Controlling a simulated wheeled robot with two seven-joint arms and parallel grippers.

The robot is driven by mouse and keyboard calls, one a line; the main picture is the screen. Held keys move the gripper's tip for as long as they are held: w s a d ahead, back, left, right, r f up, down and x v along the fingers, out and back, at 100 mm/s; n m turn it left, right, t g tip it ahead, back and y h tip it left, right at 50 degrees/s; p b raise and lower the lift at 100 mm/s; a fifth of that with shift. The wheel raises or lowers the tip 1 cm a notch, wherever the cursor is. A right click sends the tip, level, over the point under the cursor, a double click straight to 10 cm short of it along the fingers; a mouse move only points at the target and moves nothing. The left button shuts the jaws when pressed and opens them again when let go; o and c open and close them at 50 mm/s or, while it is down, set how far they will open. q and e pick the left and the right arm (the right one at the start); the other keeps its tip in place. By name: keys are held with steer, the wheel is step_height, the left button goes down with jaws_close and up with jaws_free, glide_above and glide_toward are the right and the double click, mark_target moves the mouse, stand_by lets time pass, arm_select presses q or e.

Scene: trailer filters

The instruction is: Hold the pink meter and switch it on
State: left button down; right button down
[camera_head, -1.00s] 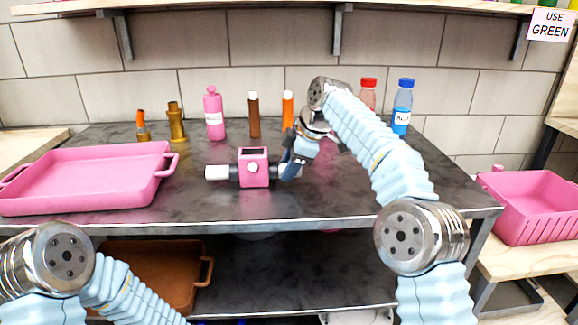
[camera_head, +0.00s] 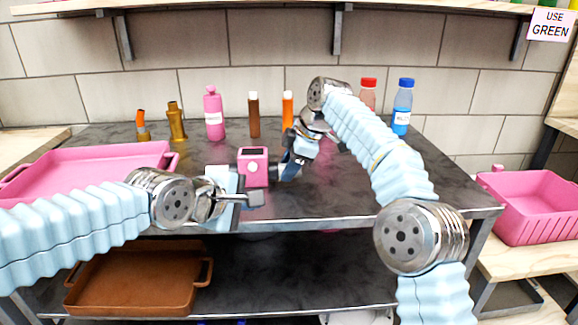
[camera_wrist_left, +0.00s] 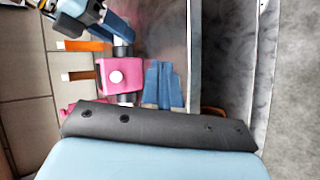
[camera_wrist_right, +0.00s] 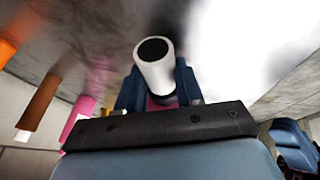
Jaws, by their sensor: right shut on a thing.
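The pink meter (camera_head: 246,179) is a box with a dark screen on top, a white round button on its front and white-tipped ends at its sides. My right gripper (camera_head: 290,170) is shut on the meter's right end; the right wrist view shows a white cylinder end (camera_wrist_right: 155,68) between its fingers. I cannot tell whether the meter touches the table. My left gripper (camera_head: 256,199) is in front of the meter, apart from it, its fingers together and empty. In the left wrist view the fingers (camera_wrist_left: 163,68) lie beside the meter (camera_wrist_left: 121,90), whose button (camera_wrist_left: 116,77) faces them.
A pink tray (camera_head: 90,160) lies on the left of the dark table (camera_head: 330,205). Several bottles, including a pink one (camera_head: 213,118) and a blue one (camera_head: 402,108), stand along the back. A brown tray (camera_head: 140,282) is on the lower shelf. A pink basket (camera_head: 535,215) stands at right.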

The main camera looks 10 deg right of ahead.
mark_target(249, 174)
arm_select(q)
steer(key=shift+w+r, duration=0.2)
steer(key=shift+w, duration=4.45)
steer(key=shift+w, duration=0.15)
steer(key=shift+w, duration=0.45)
steer(key=shift+s+a, duration=0.1)
steer(key=shift+s, duration=0.5)
